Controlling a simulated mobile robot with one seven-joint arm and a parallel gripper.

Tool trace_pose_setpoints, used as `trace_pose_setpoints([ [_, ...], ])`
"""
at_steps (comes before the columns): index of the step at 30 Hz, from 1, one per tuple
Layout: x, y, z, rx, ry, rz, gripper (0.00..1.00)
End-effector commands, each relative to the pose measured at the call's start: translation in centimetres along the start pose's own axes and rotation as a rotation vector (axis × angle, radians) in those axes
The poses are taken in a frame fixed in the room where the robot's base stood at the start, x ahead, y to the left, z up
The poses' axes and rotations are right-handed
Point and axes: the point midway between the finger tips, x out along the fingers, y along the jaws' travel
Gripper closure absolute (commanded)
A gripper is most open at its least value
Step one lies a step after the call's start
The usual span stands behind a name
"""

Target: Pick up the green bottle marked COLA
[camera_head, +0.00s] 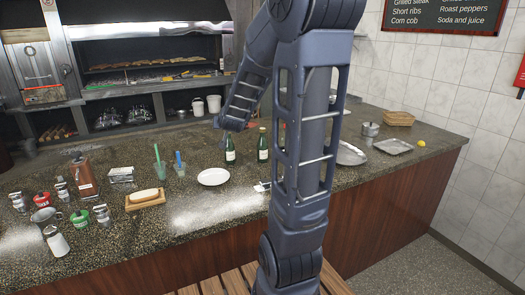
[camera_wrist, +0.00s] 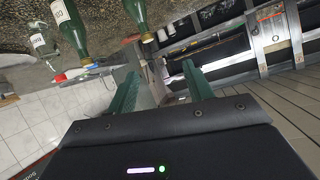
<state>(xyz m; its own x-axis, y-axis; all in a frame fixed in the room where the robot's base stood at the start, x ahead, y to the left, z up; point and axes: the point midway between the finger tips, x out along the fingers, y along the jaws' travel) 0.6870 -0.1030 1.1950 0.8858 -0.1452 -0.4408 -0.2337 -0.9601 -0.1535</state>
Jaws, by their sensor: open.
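Two dark green bottles with pale labels stand upright on the counter in the head view, a left bottle (camera_head: 229,151) and a right bottle (camera_head: 263,148) partly beside my arm. I cannot read which one is marked COLA. In the tilted wrist view, green bottles show at the upper left, one with a partly visible label (camera_wrist: 70,28) and another (camera_wrist: 138,14). My gripper (camera_wrist: 160,72) is open with nothing between its green fingers, and the bottles are off to one side of them. In the head view my gripper is hard to make out near the bottles.
A board with bread (camera_head: 145,197), cans and shakers fill the left counter. Metal trays (camera_head: 393,146) lie at right. The grill is behind.

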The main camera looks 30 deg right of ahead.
Motion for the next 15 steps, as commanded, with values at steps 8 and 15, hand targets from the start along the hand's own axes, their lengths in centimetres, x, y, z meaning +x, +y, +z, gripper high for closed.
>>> trace_pose_setpoints([
  [8,6.1,3.9,-0.1,0.049,0.183,0.173,0.49],
  [15,9.4,8.2,0.9,0.052,0.331,0.366,0.49],
])
